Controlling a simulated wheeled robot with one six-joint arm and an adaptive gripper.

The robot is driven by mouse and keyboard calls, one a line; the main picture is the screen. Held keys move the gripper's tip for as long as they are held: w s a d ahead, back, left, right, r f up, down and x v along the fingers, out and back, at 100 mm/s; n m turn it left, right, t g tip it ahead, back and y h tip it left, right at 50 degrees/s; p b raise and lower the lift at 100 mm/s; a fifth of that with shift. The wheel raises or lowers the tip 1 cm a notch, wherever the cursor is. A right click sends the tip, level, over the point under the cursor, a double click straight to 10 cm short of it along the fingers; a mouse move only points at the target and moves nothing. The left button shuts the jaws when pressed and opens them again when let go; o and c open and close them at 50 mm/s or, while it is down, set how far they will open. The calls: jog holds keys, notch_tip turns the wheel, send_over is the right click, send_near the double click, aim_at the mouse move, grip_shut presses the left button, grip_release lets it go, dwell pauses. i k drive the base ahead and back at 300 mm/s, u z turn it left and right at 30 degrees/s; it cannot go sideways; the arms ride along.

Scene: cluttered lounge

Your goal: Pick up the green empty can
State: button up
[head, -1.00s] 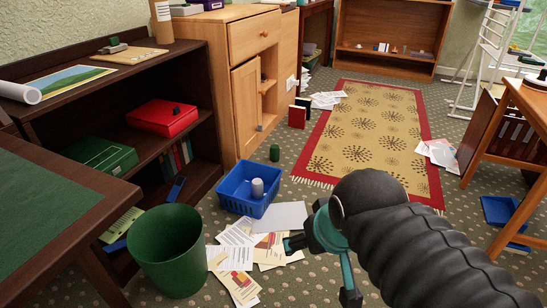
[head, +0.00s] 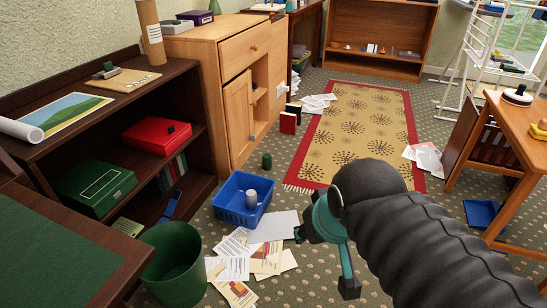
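A small green can (head: 267,161) stands upright on the carpet, between the wooden cabinet and the patterned rug, just beyond the blue basket. My gripper (head: 325,250) is in the lower middle of the head view, at the end of my black ribbed arm. It is nearer to me than the can and to its right, well apart from it.
A blue basket (head: 224,215) with a grey can (head: 251,198) stands before the green can. A green bin (head: 174,270) and scattered papers (head: 232,268) lie nearer. Red and dark books (head: 289,120) stand by the cabinet (head: 236,105). The rug (head: 345,140) is mostly clear.

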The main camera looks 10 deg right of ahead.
aim_at(267, 158)
jog(key=z, duration=0.65)
jog(key=i, duration=1.2)
jog(key=z, duration=0.25)
jog(key=i, duration=1.45)
jog(key=u, duration=0.5)
